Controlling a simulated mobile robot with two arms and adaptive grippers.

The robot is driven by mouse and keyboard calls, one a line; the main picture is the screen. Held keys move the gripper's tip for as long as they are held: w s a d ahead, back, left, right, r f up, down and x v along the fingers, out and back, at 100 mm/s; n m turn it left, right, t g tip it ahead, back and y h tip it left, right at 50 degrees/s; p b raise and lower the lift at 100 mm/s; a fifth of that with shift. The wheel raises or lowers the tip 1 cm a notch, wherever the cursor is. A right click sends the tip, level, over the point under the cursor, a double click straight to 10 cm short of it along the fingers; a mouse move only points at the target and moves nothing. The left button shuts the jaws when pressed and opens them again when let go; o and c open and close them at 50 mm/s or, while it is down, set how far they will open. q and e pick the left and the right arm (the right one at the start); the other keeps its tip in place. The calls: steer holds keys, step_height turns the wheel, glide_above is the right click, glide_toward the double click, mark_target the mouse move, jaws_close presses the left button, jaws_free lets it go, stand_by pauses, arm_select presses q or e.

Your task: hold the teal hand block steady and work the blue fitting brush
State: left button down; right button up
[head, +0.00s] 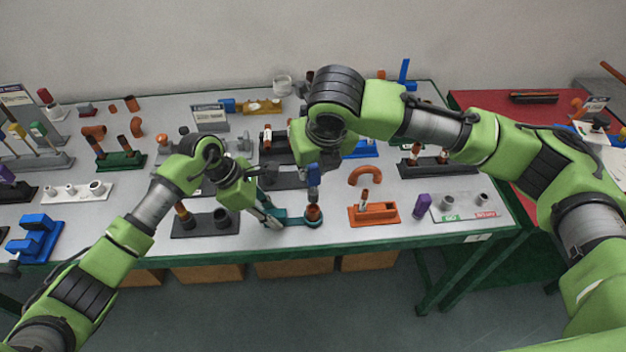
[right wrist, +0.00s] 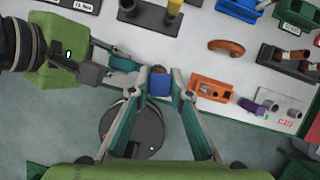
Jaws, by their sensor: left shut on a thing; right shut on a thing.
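The teal hand block (head: 292,219) lies near the front edge of the table, with a copper fitting (head: 313,213) upright at its right end. My left gripper (head: 272,218) is shut on the block's left part. The block also shows in the right wrist view (right wrist: 123,64), partly hidden by my gripper. The blue fitting brush (head: 314,178) stands upright right above the copper fitting. My right gripper (head: 315,168) is shut on it from above. In the right wrist view the brush (right wrist: 160,85) sits between the fingertips. Whether its tip is inside the fitting is hidden.
An orange block (head: 374,214) stands close to the right, with a purple piece (head: 422,206) beyond it. A copper bend (head: 366,174) lies behind. A dark stand (head: 200,224) is left of the teal block. The table's front edge is close.

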arm_select(q)
steer(key=c, duration=1.8)
jaws_free()
steer(key=v, duration=1.2)
